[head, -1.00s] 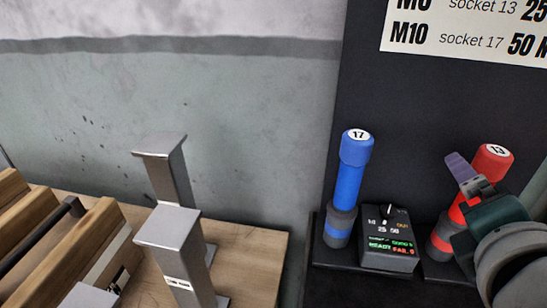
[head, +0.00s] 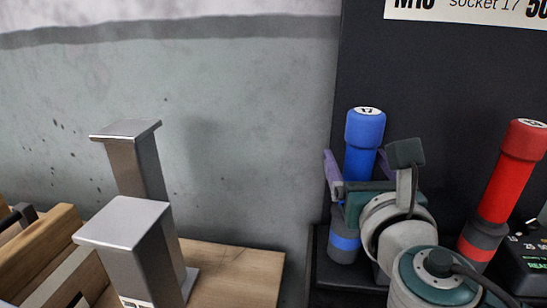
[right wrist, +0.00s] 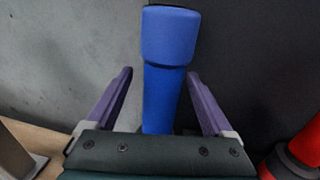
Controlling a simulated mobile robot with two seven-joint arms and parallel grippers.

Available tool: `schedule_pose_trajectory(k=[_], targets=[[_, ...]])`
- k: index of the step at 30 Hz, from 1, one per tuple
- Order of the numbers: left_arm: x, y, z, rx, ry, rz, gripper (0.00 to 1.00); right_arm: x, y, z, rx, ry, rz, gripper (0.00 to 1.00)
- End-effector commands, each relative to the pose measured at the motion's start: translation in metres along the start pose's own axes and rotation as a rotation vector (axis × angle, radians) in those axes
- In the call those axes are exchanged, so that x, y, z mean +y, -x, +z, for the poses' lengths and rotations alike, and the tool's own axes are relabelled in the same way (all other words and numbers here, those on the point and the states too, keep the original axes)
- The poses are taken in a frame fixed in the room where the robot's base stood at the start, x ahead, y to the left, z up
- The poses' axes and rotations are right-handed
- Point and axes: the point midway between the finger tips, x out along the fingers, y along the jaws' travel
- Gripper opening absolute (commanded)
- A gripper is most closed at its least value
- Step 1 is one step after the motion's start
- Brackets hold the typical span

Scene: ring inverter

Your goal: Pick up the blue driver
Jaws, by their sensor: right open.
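The blue driver (head: 361,150), with a 17 on its cap, stands upright in its place on the dark stand. Its lower part is dark grey with a blue band, partly covered by my right gripper (head: 357,168). In the right wrist view the driver (right wrist: 168,50) stands between the two purple fingers of the right gripper (right wrist: 160,76), which is open. A gap shows on each side of the shaft, wider on the left. My left gripper is out of view.
A red driver (head: 511,170) stands to the right, with a dark display box (head: 526,262) beside it. Two metal posts (head: 125,235) rise from the wooden bench (head: 240,275) at left. A dark panel (head: 450,90) is close behind the drivers.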

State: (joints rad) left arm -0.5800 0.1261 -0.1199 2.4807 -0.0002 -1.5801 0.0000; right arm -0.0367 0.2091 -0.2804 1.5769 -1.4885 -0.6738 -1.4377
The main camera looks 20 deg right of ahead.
Motion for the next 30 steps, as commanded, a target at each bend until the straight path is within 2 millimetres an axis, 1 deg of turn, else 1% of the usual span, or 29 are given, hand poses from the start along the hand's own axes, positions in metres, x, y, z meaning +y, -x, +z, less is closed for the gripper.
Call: schedule_pose_trajectory(k=[1,3,6,14,30], targets=[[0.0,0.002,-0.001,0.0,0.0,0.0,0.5,-0.003,-0.01,0.003,-0.003,0.002,-0.002,0.86],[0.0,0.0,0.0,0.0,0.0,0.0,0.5,-0.003,-0.02,0.001,-0.003,0.002,-0.001,0.86],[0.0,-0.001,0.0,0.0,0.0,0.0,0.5,-0.003,-0.03,0.001,-0.002,0.001,-0.002,0.86],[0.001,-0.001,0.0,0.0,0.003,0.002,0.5,-0.003,-0.032,0.001,0.0,0.0,-0.001,0.86],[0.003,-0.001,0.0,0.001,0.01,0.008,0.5,-0.003,-0.032,0.001,0.0,0.0,-0.001,0.26]])
